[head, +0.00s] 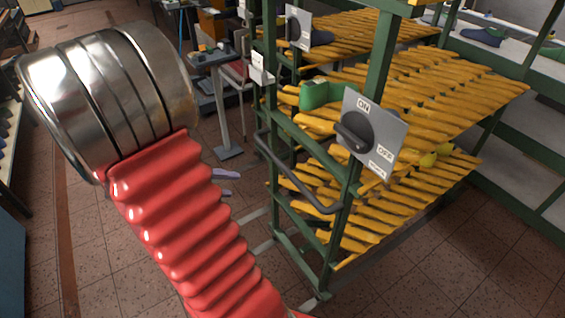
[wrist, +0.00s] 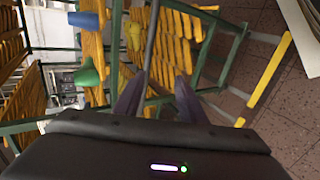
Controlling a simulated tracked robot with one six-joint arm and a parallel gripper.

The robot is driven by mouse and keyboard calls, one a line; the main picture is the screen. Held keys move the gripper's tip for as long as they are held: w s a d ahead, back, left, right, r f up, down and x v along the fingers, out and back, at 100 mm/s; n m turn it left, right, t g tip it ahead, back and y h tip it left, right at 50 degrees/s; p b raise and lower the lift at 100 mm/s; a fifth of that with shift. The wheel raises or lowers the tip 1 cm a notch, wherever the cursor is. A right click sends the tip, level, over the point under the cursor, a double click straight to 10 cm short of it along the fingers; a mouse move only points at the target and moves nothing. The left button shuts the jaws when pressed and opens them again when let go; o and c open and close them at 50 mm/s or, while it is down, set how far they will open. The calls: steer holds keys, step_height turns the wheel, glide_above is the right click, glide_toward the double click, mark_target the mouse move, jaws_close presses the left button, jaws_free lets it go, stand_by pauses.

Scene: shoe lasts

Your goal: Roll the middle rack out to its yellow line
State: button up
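A green-framed rack with yellow slatted shelves (head: 415,95) stands right of centre in the head view; I cannot tell for sure that it is the middle one. Its dark handle bar (head: 290,178) slants along the near end. In the wrist view the bar (wrist: 153,35) runs down toward the space between my fingers. My gripper (wrist: 158,85) is open, its two dark purple fingers apart. In the head view only the purple fingertips (head: 226,182) show, left of the bar and apart from it. A yellow line (wrist: 268,70) lies on the floor in the wrist view.
A switch panel (head: 372,133) marked ON and OFF sits on the rack's post above the bar. A green last (head: 314,95) lies on a shelf. Another slatted rack (head: 350,35) stands behind. A small table (head: 212,57) and chair are further back. Tiled floor on the left is open.

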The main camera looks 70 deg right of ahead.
steer(key=s+d+f+g+h, duration=0.2)
steer(key=s+d+f, duration=0.3)
steer(key=d+f, duration=0.3)
steer(key=d+h, duration=0.1)
steer(key=d, duration=0.3)
steer(key=shift+d+f+g+h, duration=0.15)
steer(key=shift+f+g+h, duration=0.15)
steer(key=shift+f+g, duration=0.1)
steer(key=x, duration=1.3)
steer(key=shift+s+d, duration=0.2)
steer(key=shift+s, duration=0.05)
steer(key=shift+f, duration=0.1)
steer(key=shift+c, duration=0.3)
jaws_close()
